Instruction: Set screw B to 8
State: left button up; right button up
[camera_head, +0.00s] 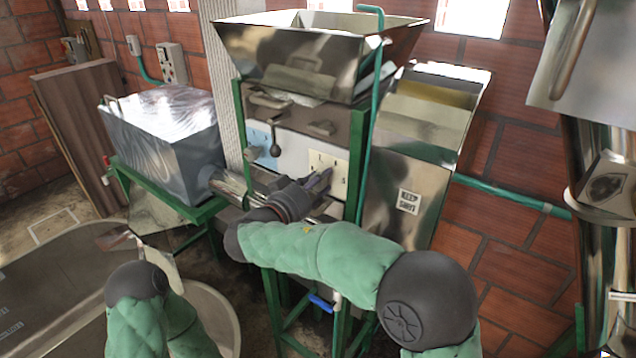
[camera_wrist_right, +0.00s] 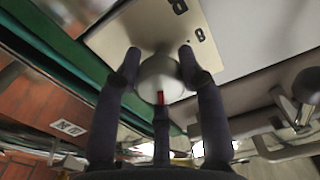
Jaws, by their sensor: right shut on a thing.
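Screw B is a pale round knob (camera_wrist_right: 158,72) with a red mark on its lower side in the right wrist view. It sits in front of a cream dial plate (camera_wrist_right: 115,40) with dark characters; the large one resembles a B and a smaller one resembles an 8, upper right of the knob. In the head view the cream plate (camera_head: 338,160) is on the machine's front, partly hidden behind my right gripper (camera_head: 325,181). The right gripper's fingers are closed around the knob, which also shows in the wrist view between the fingertips (camera_wrist_right: 160,62). My left gripper is out of view.
A blue dial plate (camera_head: 262,138) is left of the cream one. A metal hopper (camera_head: 305,60) is above, and a green pipe (camera_head: 368,120) runs down at the right. A grey metal box (camera_head: 165,150) stands on a green frame at the left.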

jog(key=shift+f, duration=0.25)
